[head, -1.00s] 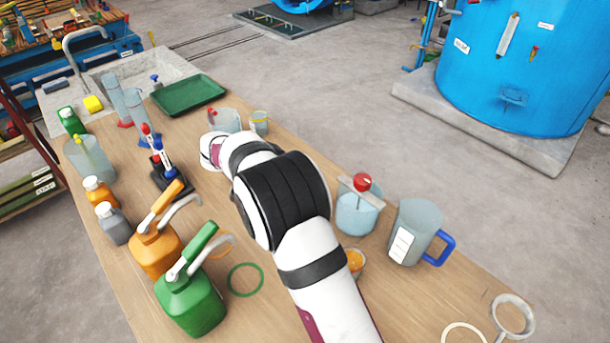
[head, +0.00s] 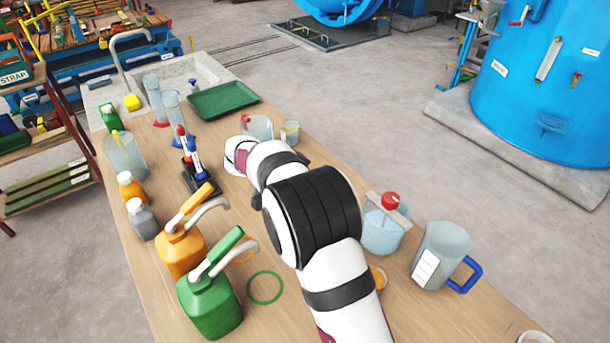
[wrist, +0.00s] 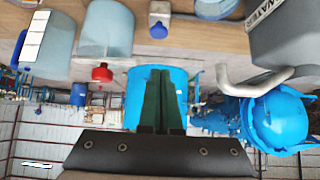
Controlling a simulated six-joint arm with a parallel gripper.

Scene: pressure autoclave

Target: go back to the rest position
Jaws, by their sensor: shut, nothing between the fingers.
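My gripper (wrist: 161,75) shows in the wrist view as two dark green fingers pressed together, with nothing between them. The wrist picture is upside down, with the tabletop along its top edge. The fingers point toward the table items, and a blue vessel (wrist: 138,100) is behind them. In the head view my white and black arm reaches over the bench from the bottom edge. The gripper itself cannot be made out there.
On the wooden bench (head: 115,220) are a green jug (head: 208,305), an orange jug (head: 180,250), a red-knobbed beaker (head: 382,233) and a blue-handled pitcher (head: 440,255) beside my arm. A green tray (head: 223,100) lies near the sink. A large blue tank (head: 548,85) stands beyond.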

